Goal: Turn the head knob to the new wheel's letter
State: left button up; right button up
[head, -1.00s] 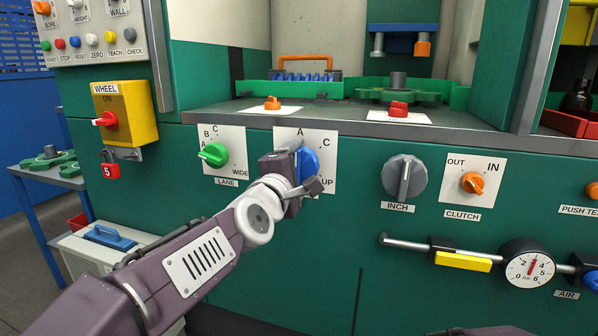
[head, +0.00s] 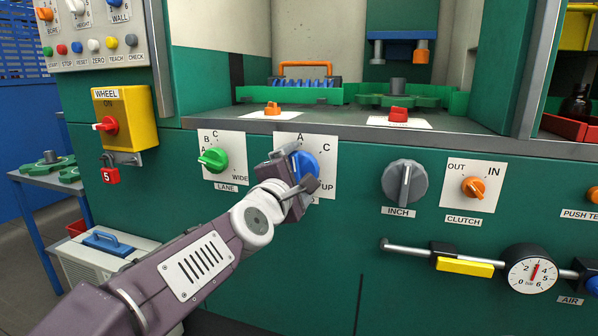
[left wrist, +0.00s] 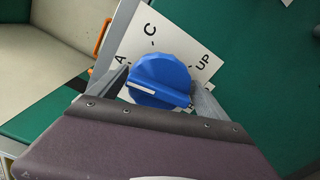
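The blue head knob (head: 304,164) sits on a white plate (head: 329,170) marked A, C and UP on the green machine front. My left gripper (head: 297,170) is at this knob and covers part of the plate. In the left wrist view the knob (left wrist: 160,80) is between the two fingers of my left gripper (left wrist: 161,77), one at each side, seemingly touching it. A white pointer mark on the knob lies towards the left, a little below the letter A. Other plate markings are hidden. My right gripper is out of view.
The green lane knob (head: 213,160) is just left of my gripper. The grey inch knob (head: 404,183) and orange clutch knob (head: 473,187) are to the right. A yellow wheel switch (head: 124,118) with red padlock (head: 110,175) is at left. A shelf edge (head: 350,135) runs above.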

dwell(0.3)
pick_arm(q)
jog(key=shift+s+a+r, duration=0.1)
jog(key=shift+s, duration=0.25)
jog(key=v, duration=0.8)
jog(key=shift+s, duration=0.15)
